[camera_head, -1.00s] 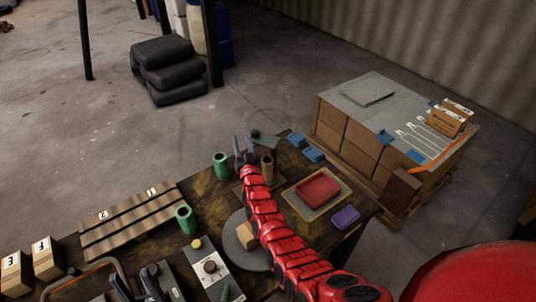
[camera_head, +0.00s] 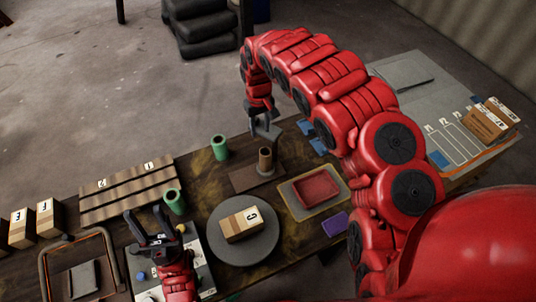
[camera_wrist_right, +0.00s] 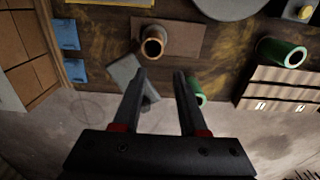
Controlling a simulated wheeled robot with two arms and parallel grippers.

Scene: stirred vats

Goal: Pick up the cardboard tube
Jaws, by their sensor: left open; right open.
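The cardboard tube (camera_head: 265,161) is a short brown hollow cylinder standing upright on a brown board (camera_head: 243,179) on the dark table. In the right wrist view the tube (camera_wrist_right: 153,42) shows its open round end, beyond the fingertips. My right gripper (camera_head: 264,127) is open and empty, above the table's far edge just behind the tube. Its two fingers (camera_wrist_right: 160,76) are spread in the wrist view, apart from the tube. My left gripper (camera_head: 150,230) is open over the control panel at the near left, well away from the tube.
Green cylinders (camera_head: 220,148) (camera_head: 174,201) stand left of the tube. A box marked C (camera_head: 241,225) sits on a grey disc (camera_head: 266,250). A red tray (camera_head: 316,187) lies to the right. A grey piece (camera_wrist_right: 128,74) lies close by the right fingers.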

